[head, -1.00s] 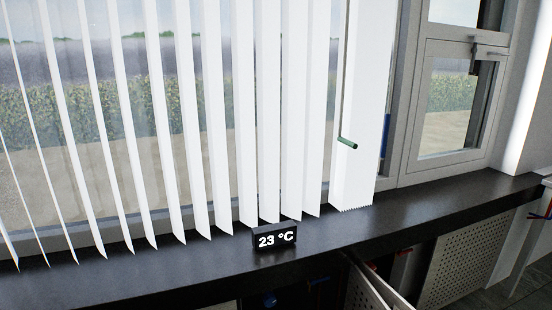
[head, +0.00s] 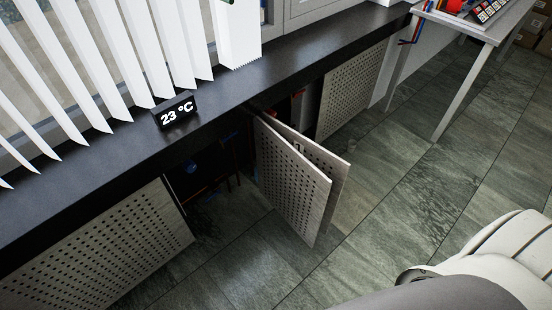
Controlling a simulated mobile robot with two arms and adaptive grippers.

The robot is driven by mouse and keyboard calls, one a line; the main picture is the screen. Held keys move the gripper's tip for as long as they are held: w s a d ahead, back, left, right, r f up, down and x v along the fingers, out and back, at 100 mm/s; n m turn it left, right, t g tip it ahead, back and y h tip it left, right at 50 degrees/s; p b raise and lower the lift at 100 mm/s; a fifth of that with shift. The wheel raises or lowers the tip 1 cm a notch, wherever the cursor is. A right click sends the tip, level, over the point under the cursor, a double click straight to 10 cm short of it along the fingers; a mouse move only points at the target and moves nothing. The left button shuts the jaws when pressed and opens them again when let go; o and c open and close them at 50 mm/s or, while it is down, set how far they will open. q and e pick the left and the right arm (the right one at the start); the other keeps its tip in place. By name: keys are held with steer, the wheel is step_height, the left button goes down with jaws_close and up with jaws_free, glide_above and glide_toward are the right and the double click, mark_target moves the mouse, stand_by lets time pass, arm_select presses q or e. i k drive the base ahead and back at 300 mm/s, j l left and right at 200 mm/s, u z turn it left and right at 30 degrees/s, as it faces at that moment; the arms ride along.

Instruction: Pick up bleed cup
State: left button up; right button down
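I cannot make out a bleed cup in the head view. The cabinet under the dark window sill stands open, and its inside is dark; a few small blue and red items show there but are too dim to name. Neither of my grippers is in view. A white and grey part of my own body fills the lower right corner.
Two perforated cabinet doors (head: 292,180) stand open into the room. The dark sill (head: 215,105) carries a temperature display (head: 175,111) reading 23 °C. White blinds (head: 110,65) hang above. A table (head: 485,22) with small items stands top right.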

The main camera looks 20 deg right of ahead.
mark_target(352, 144)
steer(key=l+u, duration=0.8)
steer(key=l, duration=0.45)
steer(key=k+l+u, duration=0.1)
steer(key=l, duration=0.4)
steer(key=k+l+u, duration=0.1)
steer(key=l, duration=0.8)
steer(key=k+l+u, duration=0.1)
steer(key=l, duration=0.4)
steer(key=k+l, duration=0.15)
steer(key=l, duration=0.3)
steer(key=z, duration=1.7)
